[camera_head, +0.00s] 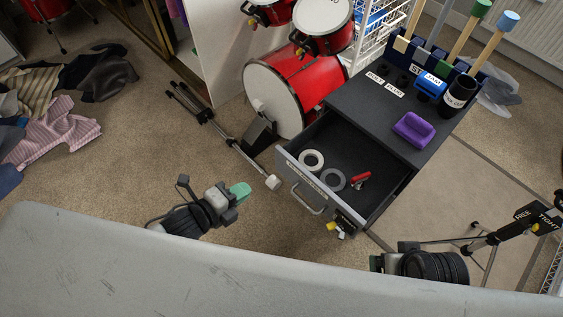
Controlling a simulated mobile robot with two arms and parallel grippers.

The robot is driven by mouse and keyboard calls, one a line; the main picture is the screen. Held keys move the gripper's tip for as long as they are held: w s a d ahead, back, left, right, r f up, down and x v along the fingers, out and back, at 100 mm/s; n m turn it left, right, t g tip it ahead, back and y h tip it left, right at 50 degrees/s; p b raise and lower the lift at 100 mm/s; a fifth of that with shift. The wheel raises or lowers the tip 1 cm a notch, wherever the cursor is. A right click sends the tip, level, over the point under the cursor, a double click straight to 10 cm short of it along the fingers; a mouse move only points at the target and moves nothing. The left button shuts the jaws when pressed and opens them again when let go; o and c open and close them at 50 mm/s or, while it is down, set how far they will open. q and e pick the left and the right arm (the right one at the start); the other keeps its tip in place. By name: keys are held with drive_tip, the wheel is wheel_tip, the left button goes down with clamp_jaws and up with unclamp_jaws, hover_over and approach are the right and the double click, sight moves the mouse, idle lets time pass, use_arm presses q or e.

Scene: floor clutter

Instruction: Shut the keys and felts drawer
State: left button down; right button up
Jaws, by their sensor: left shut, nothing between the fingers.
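The drawer (345,207) of the dark grey cabinet (382,107) stands open, pulled out toward the lower left. Its grey front has a pale bar handle (308,201) and a label too small to read. Inside lie a white ring (312,160), a grey ring (333,180) and a red tool (361,180). My left gripper (240,191), with teal fingertips, is shut and empty, left of the drawer front and apart from it. My right arm's dark wrist (434,267) shows at the lower right; its fingers do not show.
Purple block (413,129), blue item (431,88) and black cup (459,91) sit on the cabinet top. A red drum (293,89) and its pedal (259,134) stand left of the cabinet. A thin-legged stand (488,239) is at right.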

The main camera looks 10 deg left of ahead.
use_arm(q)
drive_tip(key=w+d, duration=0.2)
drive_tip(key=b, duration=0.3)
approach(288, 160)
wheel_tip(288, 160, down, 3)
drive_tip(key=w+d, duration=0.2)
drive_tip(key=w, duration=0.1)
drive_tip(key=shift+w+d+r, duration=0.15)
drive_tip(key=shift+w+d, duration=0.8)
drive_tip(key=shift+w, duration=0.15)
drive_tip(key=shift+w+d+r, duration=0.1)
drive_tip(key=shift+w+d, duration=0.05)
drive_tip(key=shift+w, duration=0.05)
use_arm(e)
drive_tip(key=shift+w+a+r+t+y, duration=0.15)
drive_tip(key=shift+w+a+t, duration=0.1)
drive_tip(key=shift+w+t, duration=0.4)
drive_tip(key=shift+w+a+r+t+y, duration=0.1)
drive_tip(key=shift+w+a+t+y, duration=0.1)
drive_tip(key=shift+w+t, duration=0.4)
